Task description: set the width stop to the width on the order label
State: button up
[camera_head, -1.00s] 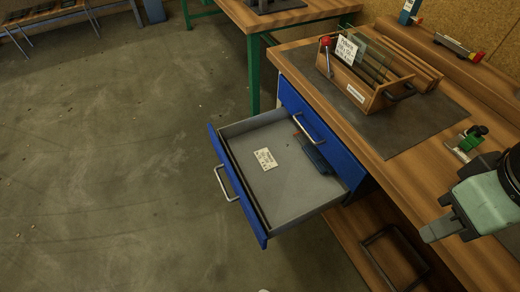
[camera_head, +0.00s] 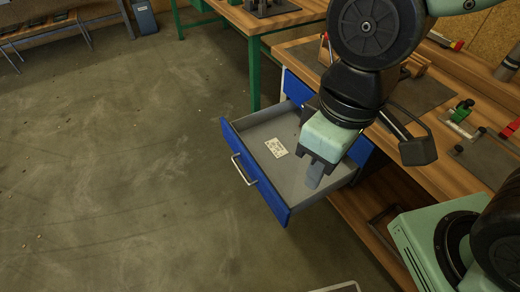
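A white card with small dark writing (camera_head: 276,147) lies flat in the open drawer (camera_head: 258,170); the writing is too small to read, and I cannot tell whether it is the order label. My gripper (camera_head: 316,174) points down over the right part of the drawer, to the right of the card and apart from it. Its fingers are partly hidden, so its opening does not show. The dark blue tool seen earlier in the drawer is hidden behind my gripper.
The wooden bench (camera_head: 464,175) runs along the right, with a dark mat (camera_head: 425,92) on it. The wooden tote is mostly hidden behind my arm. A second bench (camera_head: 290,17) with green legs stands behind. The floor (camera_head: 120,160) left of the drawer is clear.

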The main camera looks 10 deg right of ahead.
aim_at(463, 112)
jog(key=z, duration=1.4)
jog(key=i+l, duration=0.1)
jog(key=i, duration=0.2)
jog(key=i+l+u, duration=0.15)
jog(key=i, duration=0.1)
